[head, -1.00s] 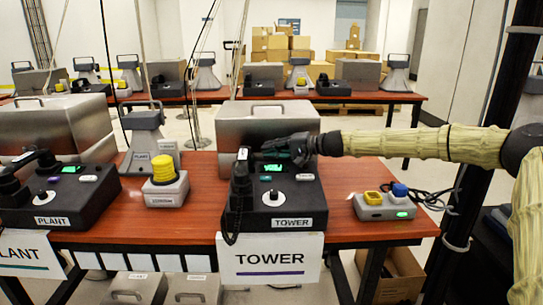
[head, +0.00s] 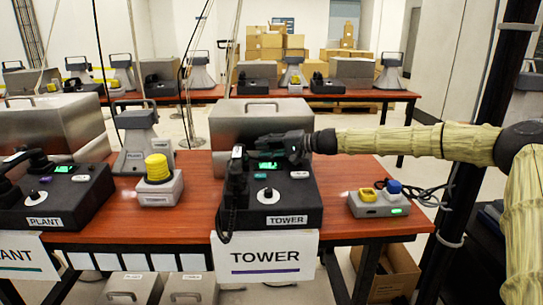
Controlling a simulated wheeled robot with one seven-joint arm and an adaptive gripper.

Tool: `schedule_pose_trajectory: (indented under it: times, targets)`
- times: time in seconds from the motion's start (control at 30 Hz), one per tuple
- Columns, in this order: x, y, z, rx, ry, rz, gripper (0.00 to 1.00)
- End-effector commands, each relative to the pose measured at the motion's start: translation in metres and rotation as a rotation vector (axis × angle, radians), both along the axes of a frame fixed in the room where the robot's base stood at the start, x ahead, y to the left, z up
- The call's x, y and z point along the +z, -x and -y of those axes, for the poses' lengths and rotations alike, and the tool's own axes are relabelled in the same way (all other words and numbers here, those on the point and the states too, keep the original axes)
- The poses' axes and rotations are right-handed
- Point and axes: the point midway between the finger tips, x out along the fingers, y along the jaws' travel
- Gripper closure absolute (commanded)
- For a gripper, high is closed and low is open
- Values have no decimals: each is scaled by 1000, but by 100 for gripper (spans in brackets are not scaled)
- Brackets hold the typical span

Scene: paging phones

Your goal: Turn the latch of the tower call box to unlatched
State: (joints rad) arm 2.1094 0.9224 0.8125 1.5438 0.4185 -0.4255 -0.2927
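The tower call box is a black desk unit (head: 300,205) with a TOWER label on its front edge, a lit green screen, two small buttons and a black handset (head: 234,190) along its left side. A large grey metal case (head: 230,125) with a top handle stands right behind it. My gripper (head: 262,148) reaches in from the right, over the back of the black unit and in front of the case. Its fingers are dark and small here, so I cannot tell whether they are open or touching anything. I cannot make out a latch; my gripper hides part of that area.
The PLANT unit (head: 45,215) and a grey box with a yellow button (head: 159,180) stand to the left. A small box with yellow and blue buttons (head: 380,204) and a cable lies to the right. A dark post (head: 470,150) rises at the right.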

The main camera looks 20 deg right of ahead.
Motion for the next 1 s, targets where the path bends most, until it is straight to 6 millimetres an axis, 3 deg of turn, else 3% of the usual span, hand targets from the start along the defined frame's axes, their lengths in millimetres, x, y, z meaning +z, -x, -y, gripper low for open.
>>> schedule_pose_trajectory:
  times: [1.0]
  targets:
    - [7,0,-2,2,259,-75,64]
